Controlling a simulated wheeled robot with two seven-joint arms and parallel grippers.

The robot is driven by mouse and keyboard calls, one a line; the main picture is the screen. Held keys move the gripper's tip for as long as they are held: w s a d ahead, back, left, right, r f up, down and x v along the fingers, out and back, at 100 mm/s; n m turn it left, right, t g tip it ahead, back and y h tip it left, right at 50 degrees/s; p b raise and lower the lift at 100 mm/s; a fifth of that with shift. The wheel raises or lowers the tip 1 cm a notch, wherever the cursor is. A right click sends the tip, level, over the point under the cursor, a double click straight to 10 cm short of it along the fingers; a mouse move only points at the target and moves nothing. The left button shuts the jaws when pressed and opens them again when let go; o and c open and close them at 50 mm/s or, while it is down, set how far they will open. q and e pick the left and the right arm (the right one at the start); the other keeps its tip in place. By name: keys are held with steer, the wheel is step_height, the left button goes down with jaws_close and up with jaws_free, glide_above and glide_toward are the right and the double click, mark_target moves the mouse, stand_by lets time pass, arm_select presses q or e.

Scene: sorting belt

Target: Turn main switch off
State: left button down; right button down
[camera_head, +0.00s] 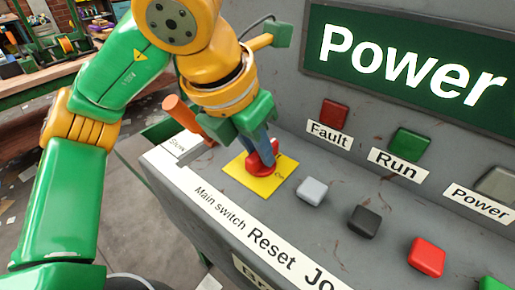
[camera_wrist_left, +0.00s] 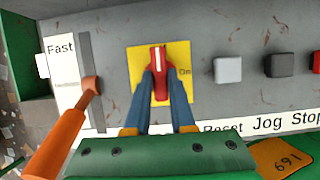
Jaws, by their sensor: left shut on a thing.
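The main switch is a red rotary handle (camera_head: 262,158) on a yellow plate (camera_head: 262,185) at the left of the grey control panel. Its handle also shows in the left wrist view (camera_wrist_left: 158,62), where it stands upright in the picture, with "On" printed at the plate's right. My left gripper (camera_head: 262,150) comes down from above and is shut on the red handle. In the left wrist view its two blue fingers (camera_wrist_left: 159,85) lie on either side of the handle. My right gripper is not in view.
An orange lever (camera_head: 182,113) stands just left of the switch. Grey (camera_head: 312,190), black (camera_head: 364,221) and red (camera_head: 426,257) buttons sit to the right. Fault (camera_head: 334,113) and Run (camera_head: 409,143) lamps are behind, below a green Power sign (camera_head: 410,65).

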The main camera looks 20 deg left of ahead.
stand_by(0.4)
arm_select(q)
steer(key=c, duration=0.8)
jaws_free()
steer(key=shift+o, duration=0.2)
steer(key=d+p+v, duration=0.1)
steer(key=v, duration=0.6)
steer(key=shift+a, duration=0.45)
